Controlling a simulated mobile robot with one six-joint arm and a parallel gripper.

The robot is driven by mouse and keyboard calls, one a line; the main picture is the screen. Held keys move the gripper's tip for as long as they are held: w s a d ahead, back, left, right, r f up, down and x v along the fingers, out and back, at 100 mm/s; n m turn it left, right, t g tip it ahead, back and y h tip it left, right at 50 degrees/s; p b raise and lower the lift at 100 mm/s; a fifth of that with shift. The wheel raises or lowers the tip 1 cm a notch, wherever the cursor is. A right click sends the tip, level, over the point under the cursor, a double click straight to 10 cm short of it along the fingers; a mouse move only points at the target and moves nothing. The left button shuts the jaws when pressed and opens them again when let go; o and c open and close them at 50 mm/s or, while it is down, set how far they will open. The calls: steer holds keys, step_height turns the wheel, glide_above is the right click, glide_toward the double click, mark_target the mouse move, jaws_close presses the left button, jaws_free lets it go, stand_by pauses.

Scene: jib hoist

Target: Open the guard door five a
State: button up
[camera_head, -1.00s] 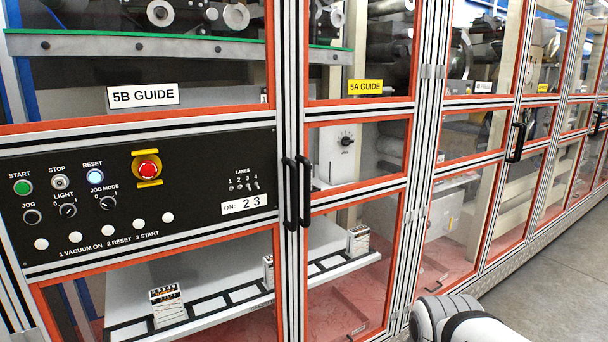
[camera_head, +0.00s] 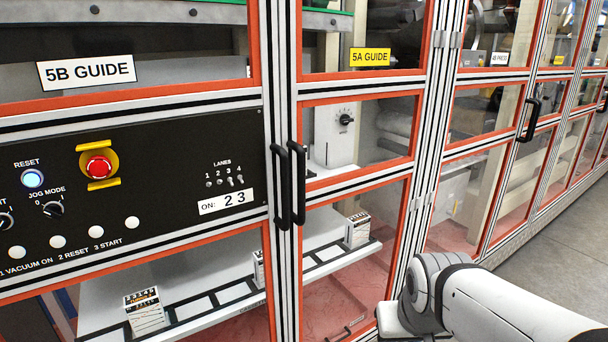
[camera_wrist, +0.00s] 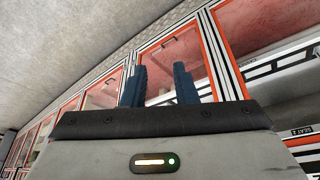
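The guard door with the yellow 5A GUIDE label (camera_head: 370,57) is a red-framed clear panel door (camera_head: 405,140) right of the control panel. It looks shut. Two black vertical handles stand side by side at the door seam; the right one (camera_head: 298,184) is on the 5A side, the left one (camera_head: 280,186) on the 5B side. In the wrist view my gripper (camera_wrist: 159,88) has two dark blue fingers spread apart with nothing between them. It points at the red-framed lower panels. In the head view my arm is at the lower right, away from the handles; the fingers are not seen there.
The black control panel (camera_head: 140,155) with a red emergency stop (camera_head: 99,167) is left of the handles. More guard doors run off to the right, one with a black handle (camera_head: 529,119). Grey floor (camera_head: 560,255) is open at right.

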steer(key=w+a+r+t, duration=0.2)
steer(key=w+r+t, duration=0.15)
steer(key=w, duration=0.55)
steer(key=n+t+y+p, duration=0.2)
steer(key=n+t+y, duration=0.2)
steer(key=t+y, duration=0.4)
glide_toward(303, 177)
steer(key=w+a+h, duration=0.1)
steer(key=w+a, duration=0.1)
steer(key=w, duration=0.1)
steer(key=shift+w+a+f+t, duration=0.1)
steer(key=shift+w+f+t, duration=0.1)
steer(key=shift+t, duration=0.25)
steer(key=p+x, duration=0.2)
steer(key=x, duration=0.5)
steer(key=shift+c, duration=0.4)
jaws_close()
